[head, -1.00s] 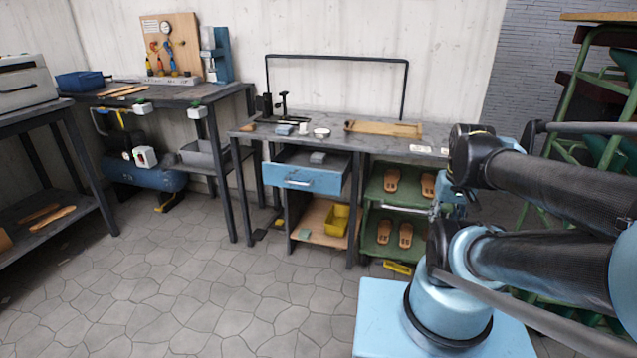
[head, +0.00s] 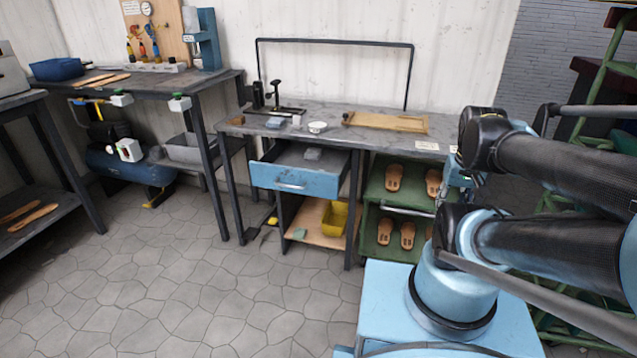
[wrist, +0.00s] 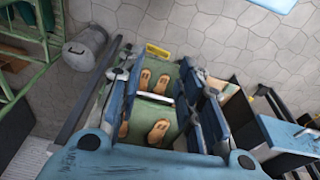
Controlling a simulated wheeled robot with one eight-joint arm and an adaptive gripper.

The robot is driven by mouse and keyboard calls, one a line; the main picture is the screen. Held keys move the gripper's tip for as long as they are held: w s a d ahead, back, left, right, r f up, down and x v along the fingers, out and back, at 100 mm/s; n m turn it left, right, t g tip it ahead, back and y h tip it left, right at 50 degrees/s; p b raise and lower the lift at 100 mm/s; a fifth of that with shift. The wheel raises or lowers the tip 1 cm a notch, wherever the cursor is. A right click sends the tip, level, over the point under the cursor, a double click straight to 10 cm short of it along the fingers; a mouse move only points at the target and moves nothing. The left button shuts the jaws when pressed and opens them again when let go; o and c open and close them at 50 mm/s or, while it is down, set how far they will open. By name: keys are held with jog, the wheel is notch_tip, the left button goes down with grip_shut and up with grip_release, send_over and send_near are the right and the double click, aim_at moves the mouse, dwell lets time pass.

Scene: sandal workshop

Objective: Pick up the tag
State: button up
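A small pale card (head: 427,146), perhaps the tag, lies flat on the right part of the middle workbench top. Another pale bit shows beside it, partly behind my arm. I cannot make out any print. My gripper (wrist: 160,68) is open and empty in the wrist view, its blue fingers spread apart. Below it is a green shelf rack (wrist: 150,103) with sandals. In the head view my gripper is largely hidden by my folded arm, to the right of the card. I do not make out the card in the wrist view.
The workbench (head: 350,124) carries a wooden tray (head: 387,123), a white round dish (head: 317,127) and a dark press (head: 266,97). A blue drawer (head: 294,180) stands open below. The green rack (head: 375,194) holds several sandals. The floor (head: 190,290) at left is clear.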

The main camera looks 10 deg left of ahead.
jog(key=o, duration=0.4)
jog(key=shift+s+r, duration=0.2)
jog(key=shift+s, duration=0.05)
jog(key=shift+o, duration=0.4)
jog(key=shift+a+r+n, duration=0.1)
jog(key=shift+r+n, duration=0.2)
jog(key=shift+r, duration=0.05)
jog(key=w+a+r+n+g, duration=0.1)
jog(key=w+a+r+n, duration=0.4)
jog(key=w+a+n, duration=0.3)
jog(key=w+a+r+n, duration=0.4)
jog(key=w+a+n, duration=0.3)
jog(key=n, duration=0.2)
jog(key=w+a+n, duration=0.3)
jog(key=a+n, duration=0.2)
jog(key=a, duration=0.1)
jog(key=w+a+n, duration=0.3)
jog(key=a+n, duration=0.2)
jog(key=a, duration=0.2)
jog(key=a+f+n+g, duration=0.1)
jog(key=a+f+n, duration=0.1)
jog(key=a+n, duration=0.3)
jog(key=a+f+n, duration=0.2)
jog(key=a, duration=0.6)
jog(key=f, duration=1.7)
jog(key=shift+w+d, duration=0.15)
jog(key=shift+w, duration=0.25)
